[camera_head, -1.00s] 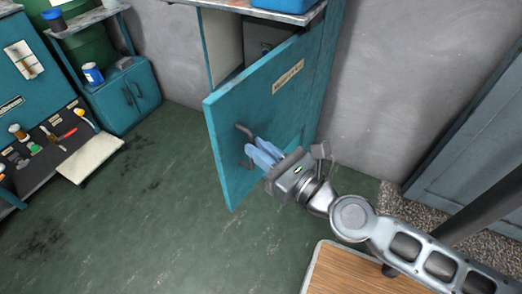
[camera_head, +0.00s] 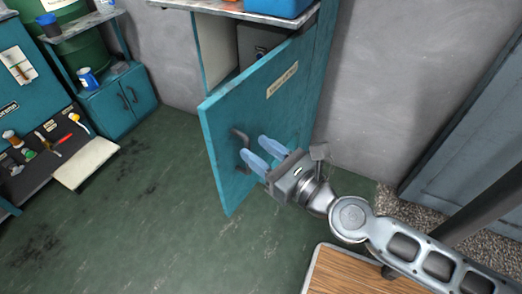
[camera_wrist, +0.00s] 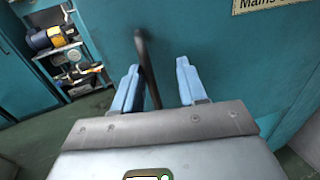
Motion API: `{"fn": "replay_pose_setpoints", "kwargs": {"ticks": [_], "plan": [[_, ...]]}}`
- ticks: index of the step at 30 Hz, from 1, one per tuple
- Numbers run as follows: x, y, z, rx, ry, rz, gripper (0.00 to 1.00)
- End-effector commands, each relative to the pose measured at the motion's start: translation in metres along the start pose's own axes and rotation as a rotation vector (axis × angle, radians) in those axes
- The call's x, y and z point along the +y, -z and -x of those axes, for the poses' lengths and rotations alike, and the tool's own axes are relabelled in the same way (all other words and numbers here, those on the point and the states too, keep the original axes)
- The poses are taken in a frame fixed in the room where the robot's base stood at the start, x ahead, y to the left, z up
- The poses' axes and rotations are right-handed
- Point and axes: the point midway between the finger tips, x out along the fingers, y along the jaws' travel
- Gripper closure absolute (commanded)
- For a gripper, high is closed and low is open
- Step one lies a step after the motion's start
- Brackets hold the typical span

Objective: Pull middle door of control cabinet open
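The teal cabinet door (camera_head: 255,115) with a yellowish label stands swung open from its cabinet, and the inside shows behind it. Its dark bar handle (camera_head: 238,136) is on the door's outer face near the free edge. My gripper (camera_head: 262,152) is in front of the door with its two blue fingers spread apart. In the wrist view the handle (camera_wrist: 147,70) runs up between the open fingers (camera_wrist: 158,88), closer to the left one. Neither finger visibly clamps it.
Inside the cabinet is a grey box (camera_head: 262,42). A blue bin (camera_head: 280,7) sits on top. A low teal cupboard (camera_head: 120,100) and a tool board (camera_head: 45,145) stand at left. A wooden-topped surface (camera_head: 345,272) is at the bottom. The green floor left of the door is clear.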

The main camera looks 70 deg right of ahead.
Motion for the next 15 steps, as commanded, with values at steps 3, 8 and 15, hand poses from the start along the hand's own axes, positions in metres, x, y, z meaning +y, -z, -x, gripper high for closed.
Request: {"fn": "replay_pose_setpoints", "kwargs": {"ticks": [3,8,15], "plan": [[-0.0003,-0.0005,-0.0001,-0.001,0.001,0.001,0.62],[0.0005,-0.001,-0.0002,-0.002,-0.001,0.0,0.62],[0.0015,-0.0006,0.0009,-0.001,-0.004,0.0,0.62]]}}
